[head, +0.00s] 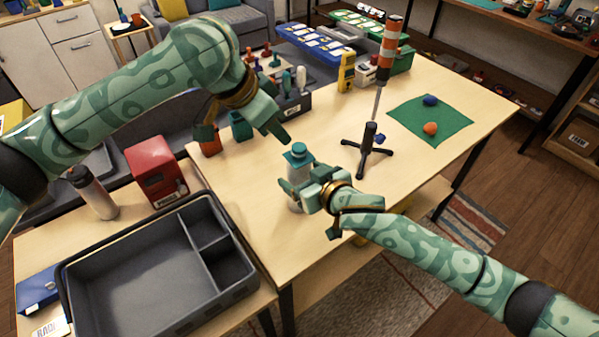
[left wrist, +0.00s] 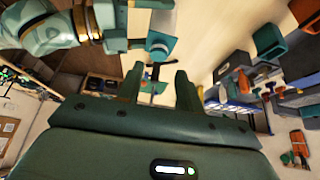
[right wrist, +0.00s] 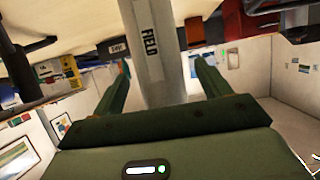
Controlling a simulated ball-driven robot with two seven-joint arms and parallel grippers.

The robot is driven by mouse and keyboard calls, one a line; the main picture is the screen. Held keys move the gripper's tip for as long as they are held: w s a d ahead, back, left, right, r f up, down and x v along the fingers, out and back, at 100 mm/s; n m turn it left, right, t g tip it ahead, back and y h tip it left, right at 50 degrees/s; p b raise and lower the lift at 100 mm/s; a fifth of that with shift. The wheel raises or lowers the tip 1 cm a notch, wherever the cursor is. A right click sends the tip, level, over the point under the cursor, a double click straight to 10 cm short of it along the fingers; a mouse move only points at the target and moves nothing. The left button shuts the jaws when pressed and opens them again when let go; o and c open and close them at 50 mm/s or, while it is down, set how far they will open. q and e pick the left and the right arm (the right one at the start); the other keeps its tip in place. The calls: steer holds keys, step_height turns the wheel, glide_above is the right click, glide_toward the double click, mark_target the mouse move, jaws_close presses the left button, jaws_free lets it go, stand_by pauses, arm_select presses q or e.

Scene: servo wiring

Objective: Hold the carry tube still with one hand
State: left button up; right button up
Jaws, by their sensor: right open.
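The carry tube (head: 297,178) stands upright near the front edge of the work table, pale grey with a teal cap (head: 298,153). In the right wrist view its grey body (right wrist: 158,65), marked FIELD, runs between my right fingers. My right gripper (head: 316,192) is open around the tube, with gaps showing beside it. My left gripper (head: 282,132) is above and to the left of the cap, open and empty. In the left wrist view the teal cap (left wrist: 160,45) shows beyond its parted fingers (left wrist: 157,88). The right gripper hides part of the tube in the head view.
A black tripod stand with an orange-striped top (head: 370,135) stands right of the tube. A green mat (head: 450,112) holds a blue and an orange lump. A grey divided tray (head: 130,290) and red box (head: 155,170) are at lower left.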

steer(key=shift+x, duration=1.1)
